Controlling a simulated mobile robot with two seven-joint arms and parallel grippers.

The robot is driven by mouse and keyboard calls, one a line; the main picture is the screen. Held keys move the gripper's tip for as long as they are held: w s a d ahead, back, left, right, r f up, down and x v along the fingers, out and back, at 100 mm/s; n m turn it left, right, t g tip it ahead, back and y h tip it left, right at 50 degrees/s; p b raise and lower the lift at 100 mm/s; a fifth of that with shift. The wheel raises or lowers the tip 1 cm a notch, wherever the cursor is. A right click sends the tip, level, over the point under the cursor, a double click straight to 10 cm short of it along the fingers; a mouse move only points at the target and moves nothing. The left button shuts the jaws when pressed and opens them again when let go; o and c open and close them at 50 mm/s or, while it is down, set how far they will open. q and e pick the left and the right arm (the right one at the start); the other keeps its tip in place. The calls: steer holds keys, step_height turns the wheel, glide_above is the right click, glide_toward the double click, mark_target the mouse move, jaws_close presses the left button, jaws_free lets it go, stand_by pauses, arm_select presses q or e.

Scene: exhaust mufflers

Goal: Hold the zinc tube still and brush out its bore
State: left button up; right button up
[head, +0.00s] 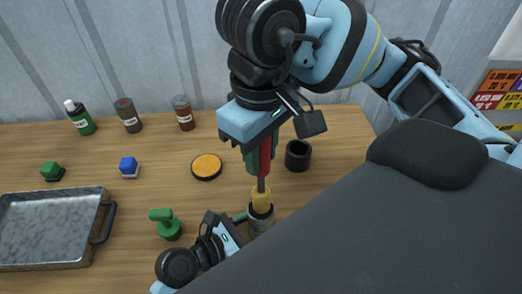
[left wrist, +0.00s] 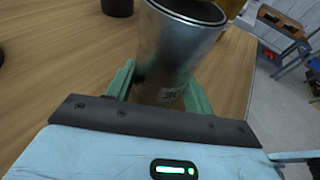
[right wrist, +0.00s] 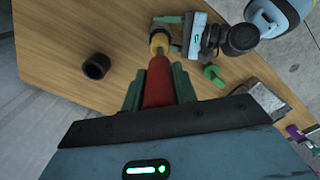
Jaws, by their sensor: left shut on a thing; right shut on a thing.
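The zinc tube (head: 261,222) stands on the wooden table at the lower middle of the head view. My left gripper (head: 240,218) is shut on its side; the tube fills the middle of the left wrist view (left wrist: 172,55) between green fingers. My right gripper (head: 262,160) is shut on the red handle of a brush (head: 265,158), which points down with its yellow head (head: 261,198) at the tube's mouth. The red handle also shows in the right wrist view (right wrist: 158,85). I cannot tell whether the brush tip is inside the bore.
A dark hollow cylinder (head: 298,155) stands right of the brush. An orange-topped disc (head: 207,167), a green knobbed object (head: 166,224), a blue block (head: 129,167) and a green block (head: 52,171) lie left. A metal tray (head: 50,254) is at far left. Several bottles (head: 128,115) line the back.

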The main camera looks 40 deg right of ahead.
mark_target(261, 171)
steer(key=shift+r, duration=0.1)
steer(key=shift+r, duration=2.1)
steer(key=shift+f, duration=0.1)
steer(key=shift+f, duration=2.6)
steer(key=shift+f, duration=0.1)
steer(key=shift+s+f, duration=0.1)
steer(key=shift+f, duration=3.65)
steer(key=shift+r, duration=0.1)
steer(key=shift+r, duration=2.2)
steer(key=shift+f, duration=0.15)
